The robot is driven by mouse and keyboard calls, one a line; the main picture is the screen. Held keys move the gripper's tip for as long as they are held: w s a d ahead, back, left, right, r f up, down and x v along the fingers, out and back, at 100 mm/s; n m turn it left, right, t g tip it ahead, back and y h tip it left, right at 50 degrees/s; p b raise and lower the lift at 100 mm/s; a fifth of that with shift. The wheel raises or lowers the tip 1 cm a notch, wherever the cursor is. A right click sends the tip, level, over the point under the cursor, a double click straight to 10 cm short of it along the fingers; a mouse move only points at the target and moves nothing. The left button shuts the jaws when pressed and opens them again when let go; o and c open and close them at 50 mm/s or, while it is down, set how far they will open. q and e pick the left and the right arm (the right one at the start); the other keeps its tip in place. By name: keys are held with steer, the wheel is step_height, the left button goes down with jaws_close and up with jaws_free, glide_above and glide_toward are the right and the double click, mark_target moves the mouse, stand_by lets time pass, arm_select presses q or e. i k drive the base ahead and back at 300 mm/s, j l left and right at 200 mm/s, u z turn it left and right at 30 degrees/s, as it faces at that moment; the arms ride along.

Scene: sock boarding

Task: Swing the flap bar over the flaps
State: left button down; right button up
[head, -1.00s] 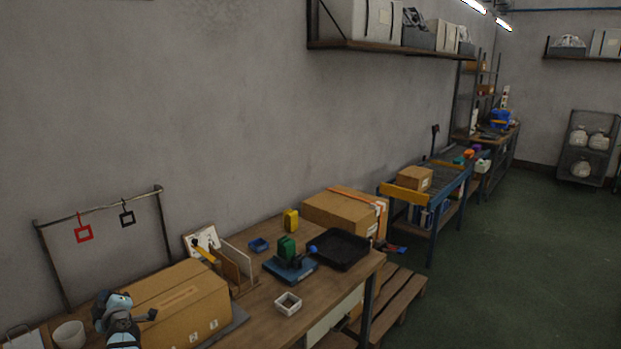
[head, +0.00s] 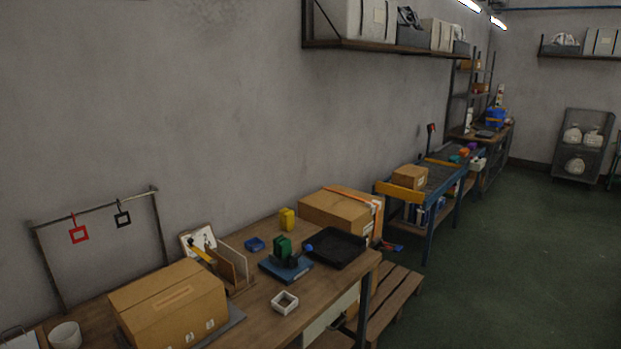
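A closed cardboard box (head: 172,309) stands at the lower left of the workbench in the head view, on a dark grey plate (head: 229,326). Its top looks flat, with a label on it. Behind it, a thin metal frame (head: 97,207) stands near the wall, with a red square tag (head: 78,234) and a black square tag (head: 122,218) hanging from its top rail. I cannot tell which part is the flap bar. Neither of my grippers shows in this view.
A white cup (head: 65,336) stands left of the box.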

mark_target(212, 262)
steer(key=i+l+u, duration=0.25)
steer(key=i+l, duration=0.25)
steer(key=l, duration=0.2)
steer(key=i+l+u, duration=0.15)
steer(key=l, duration=0.25)
steer(key=i+l+u, duration=0.15)
steer(key=i+l, duration=0.15)
steer(key=i+l+u, duration=0.1)
steer(key=l, duration=0.4)
steer(key=i+l+u, duration=0.15)
steer(key=l, duration=0.3)
steer(key=i+l+u, duration=0.15)
steer(key=l, duration=0.35)
steer(key=i+l+u, duration=0.1)
steer(key=i+l, duration=0.15)
steer(key=l, duration=0.25)
